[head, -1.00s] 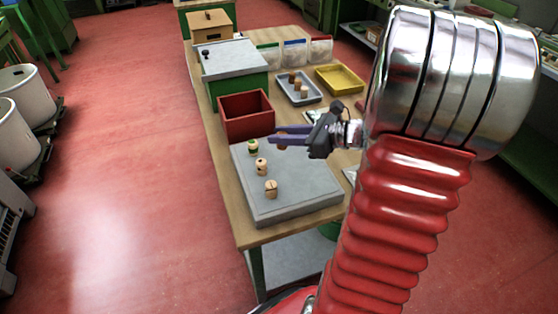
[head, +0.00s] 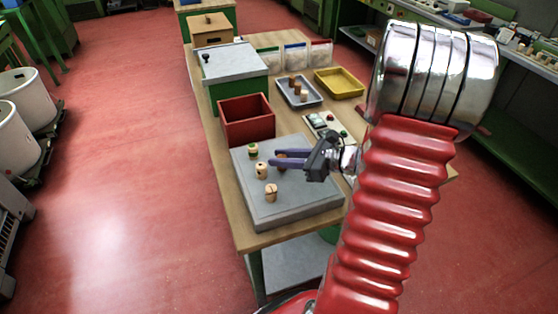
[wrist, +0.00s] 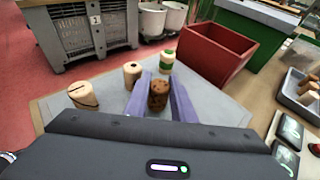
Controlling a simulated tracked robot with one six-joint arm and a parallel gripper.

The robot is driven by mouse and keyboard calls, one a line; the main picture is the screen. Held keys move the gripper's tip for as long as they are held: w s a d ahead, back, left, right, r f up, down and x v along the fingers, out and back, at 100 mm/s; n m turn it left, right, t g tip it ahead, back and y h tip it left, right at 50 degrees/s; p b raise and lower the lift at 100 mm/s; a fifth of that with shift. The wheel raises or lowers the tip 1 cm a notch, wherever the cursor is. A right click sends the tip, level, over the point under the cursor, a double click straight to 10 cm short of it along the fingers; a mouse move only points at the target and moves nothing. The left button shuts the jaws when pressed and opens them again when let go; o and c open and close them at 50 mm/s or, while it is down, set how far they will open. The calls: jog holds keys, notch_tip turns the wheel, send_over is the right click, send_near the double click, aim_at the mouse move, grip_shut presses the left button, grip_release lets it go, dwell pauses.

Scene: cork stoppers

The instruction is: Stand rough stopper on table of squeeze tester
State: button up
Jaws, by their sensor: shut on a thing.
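The rough stopper, dark brown and speckled, shows upright in the wrist view (wrist: 158,97), between the purple fingers of my gripper (wrist: 159,86). My gripper is shut on it. In the head view my gripper (head: 277,159) is over the right part of a grey slab (head: 294,209), and the fingers hide much of the stopper. I cannot tell whether its foot touches the slab. I cannot make out for certain which thing is the squeeze tester.
Beside my gripper on the slab stand a green-banded stopper (head: 253,150), a pale stopper (head: 261,170) and a slit stopper (head: 271,193). Behind are a red bin (head: 247,126), a small panel with buttons (head: 322,121), a grey tray (head: 315,101) with stoppers and a yellow tray (head: 340,92).

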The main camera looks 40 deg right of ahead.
jog(key=shift+f, duration=0.3)
jog(key=o, duration=0.7)
jog(key=shift+s+d+r, duration=0.25)
jog(key=shift+s+d, duration=0.05)
jog(key=shift+s, duration=0.2)
jog(key=v, duration=1)
jog(key=shift+s+d+r, duration=0.15)
jog(key=shift+s+d, duration=0.05)
jog(key=shift+s, duration=0.1)
